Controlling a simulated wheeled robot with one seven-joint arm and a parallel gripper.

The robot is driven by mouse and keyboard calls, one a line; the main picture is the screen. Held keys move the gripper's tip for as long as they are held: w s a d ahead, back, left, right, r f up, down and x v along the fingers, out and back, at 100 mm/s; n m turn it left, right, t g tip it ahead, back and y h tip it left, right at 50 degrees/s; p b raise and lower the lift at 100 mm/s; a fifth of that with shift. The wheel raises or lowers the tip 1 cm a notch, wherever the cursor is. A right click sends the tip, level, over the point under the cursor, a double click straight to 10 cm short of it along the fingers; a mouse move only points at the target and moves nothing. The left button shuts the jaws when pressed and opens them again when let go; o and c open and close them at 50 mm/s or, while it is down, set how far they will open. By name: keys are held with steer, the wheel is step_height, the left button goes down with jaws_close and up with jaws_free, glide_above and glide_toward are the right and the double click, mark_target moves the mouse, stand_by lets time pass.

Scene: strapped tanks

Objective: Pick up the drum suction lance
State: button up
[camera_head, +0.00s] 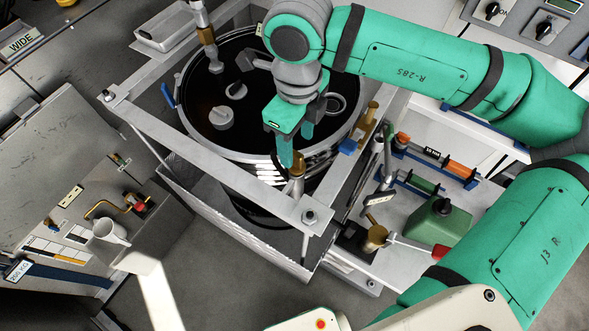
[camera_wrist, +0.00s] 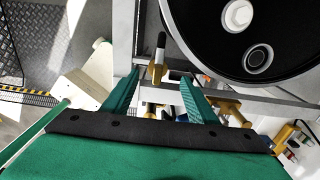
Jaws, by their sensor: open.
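My gripper (camera_head: 294,150) points down over the front rim of the round dark drum (camera_head: 184,92). Its two green fingers are apart, and nothing is seen clamped between them. An upright brass-coloured fitting (camera_head: 297,168) stands close by the fingertips at the front bar of the frame. In the wrist view, a brass piece with a dark and pale end (camera_wrist: 158,66) shows between the fingers (camera_wrist: 153,85), apart from both. I cannot tell for certain which of these is the suction lance.
A pale metal frame (camera_head: 165,121) surrounds the drum. Another brass fitting (camera_head: 369,116) stands at its right side. A green box (camera_head: 437,222) and a red-handled tool (camera_head: 425,246) lie on the right shelf. A bench with a white cup (camera_head: 107,238) is at left.

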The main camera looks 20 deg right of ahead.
mark_target(296, 161)
steer(key=shift+s+a+f, duration=0.1)
steer(key=shift+f, duration=1.65)
steer(key=shift+s+a+f, duration=0.1)
steer(key=shift+f, duration=1.65)
jaws_close()
